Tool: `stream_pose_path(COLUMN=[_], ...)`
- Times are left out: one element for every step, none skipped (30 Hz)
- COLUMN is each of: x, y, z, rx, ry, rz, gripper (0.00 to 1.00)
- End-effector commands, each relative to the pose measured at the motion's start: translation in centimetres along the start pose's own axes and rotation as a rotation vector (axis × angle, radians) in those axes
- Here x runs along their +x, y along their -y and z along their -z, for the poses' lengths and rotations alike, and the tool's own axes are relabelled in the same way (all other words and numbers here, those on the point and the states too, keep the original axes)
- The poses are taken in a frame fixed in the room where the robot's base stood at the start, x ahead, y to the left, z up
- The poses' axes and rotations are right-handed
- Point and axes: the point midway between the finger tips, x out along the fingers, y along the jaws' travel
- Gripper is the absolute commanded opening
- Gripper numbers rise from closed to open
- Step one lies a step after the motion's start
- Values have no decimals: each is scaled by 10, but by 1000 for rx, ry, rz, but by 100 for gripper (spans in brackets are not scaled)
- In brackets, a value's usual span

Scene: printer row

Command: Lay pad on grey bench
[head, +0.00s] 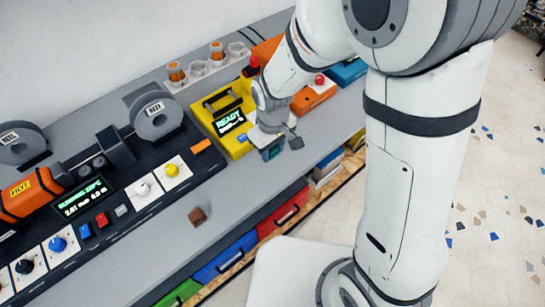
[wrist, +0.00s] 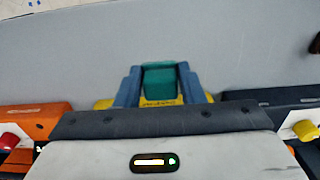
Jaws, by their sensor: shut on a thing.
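The pad looks like a small teal-green block (wrist: 160,78) between my two blue-grey fingers in the wrist view. In the head view the pad (head: 272,153) shows as a dark teal patch below my gripper (head: 270,146). My gripper is shut on it, near the front of the yellow machine. The grey bench (head: 240,188) runs diagonally across the head view, and its bare top (wrist: 70,60) fills the middle of the wrist view. I cannot tell whether the pad touches the bench.
The yellow READY machine (head: 225,115) is beside my gripper, with an orange machine (head: 314,97) to its right. A brown block (head: 198,215) lies on the bench front. The black control panel (head: 120,190) stands at left. Bench between block and gripper is clear. Coloured bins (head: 283,212) sit below.

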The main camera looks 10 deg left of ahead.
Motion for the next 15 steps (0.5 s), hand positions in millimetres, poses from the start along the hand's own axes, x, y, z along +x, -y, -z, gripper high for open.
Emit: stream_pose_path(x=[4, 6, 11, 16, 20, 27, 31, 35, 39, 42, 44, 45, 45, 46, 46], y=[0, 0, 0, 0, 0, 0, 0, 0, 0, 0, -1, -1, -1, -1, -1], z=[0, 0, 0, -1, -1, -1, -1, -1, -1, -1, 0, 0, 0, 0, 0], rx=[1, 1, 1, 1, 1, 2, 2, 2, 2, 2, 2, 2, 2, 2, 2], ry=[2, 2, 3, 3, 5, 4, 5, 3, 3, 3, 1, 0, -1, -1, -1], rz=[0, 1, 1, 1, 1, 1, 1, 1, 1, 1, 0, 0, 0, 0, 0], gripper=[14, 14, 14, 14, 14, 14, 14, 14, 14, 14, 14, 14, 14, 14, 14])
